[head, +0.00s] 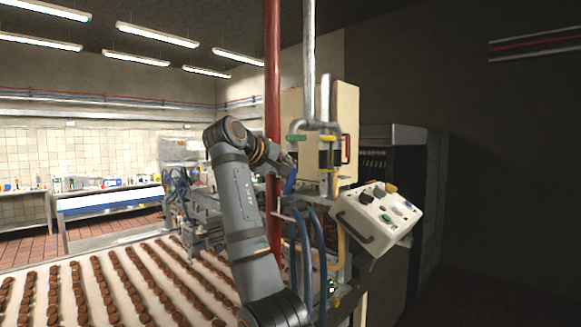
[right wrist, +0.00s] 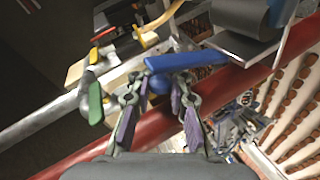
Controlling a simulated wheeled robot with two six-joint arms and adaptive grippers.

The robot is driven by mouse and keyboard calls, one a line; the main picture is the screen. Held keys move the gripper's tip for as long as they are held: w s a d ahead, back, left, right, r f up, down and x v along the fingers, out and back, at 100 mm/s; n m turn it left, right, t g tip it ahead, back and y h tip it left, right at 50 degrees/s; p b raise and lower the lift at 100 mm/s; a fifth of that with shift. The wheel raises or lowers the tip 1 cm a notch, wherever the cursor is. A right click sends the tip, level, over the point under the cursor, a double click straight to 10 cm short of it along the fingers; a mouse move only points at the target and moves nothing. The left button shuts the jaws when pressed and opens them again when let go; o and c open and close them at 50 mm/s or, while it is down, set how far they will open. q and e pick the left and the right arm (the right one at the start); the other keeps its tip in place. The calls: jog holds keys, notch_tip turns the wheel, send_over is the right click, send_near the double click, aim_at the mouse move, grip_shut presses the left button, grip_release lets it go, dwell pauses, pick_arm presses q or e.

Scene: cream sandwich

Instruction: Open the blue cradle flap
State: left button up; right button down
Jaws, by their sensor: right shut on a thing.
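A blue lever handle (right wrist: 190,61), which looks like that of the blue cradle flap, lies across the front of my right gripper (right wrist: 159,84) in the right wrist view. Its round blue knob sits between the two fingers, and the gripper is shut on it. In the head view the blue lever (head: 291,181) shows just beside my right gripper (head: 286,164), close to the red pipe. The flap itself cannot be made out. My left gripper is not in view.
A red upright pipe (head: 272,70) stands close to my right arm. Green (head: 297,138) and yellow (head: 327,138) handles sit on nearby pipes. A tilted white control box (head: 372,220) is at right. A conveyor (head: 75,262) with rows of brown biscuits spreads at lower left.

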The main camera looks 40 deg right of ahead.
jog(key=shift+a, duration=0.1)
jog(key=c, duration=1.7)
grip_release()
jog(key=shift+c, duration=0.2)
jog(key=o, duration=0.4)
jog(key=shift+a+r, duration=0.2)
jog(key=shift+a, duration=0.15)
jog(key=shift+o, duration=0.2)
jog(key=shift+a, duration=0.15)
jog(key=v, duration=1.2)
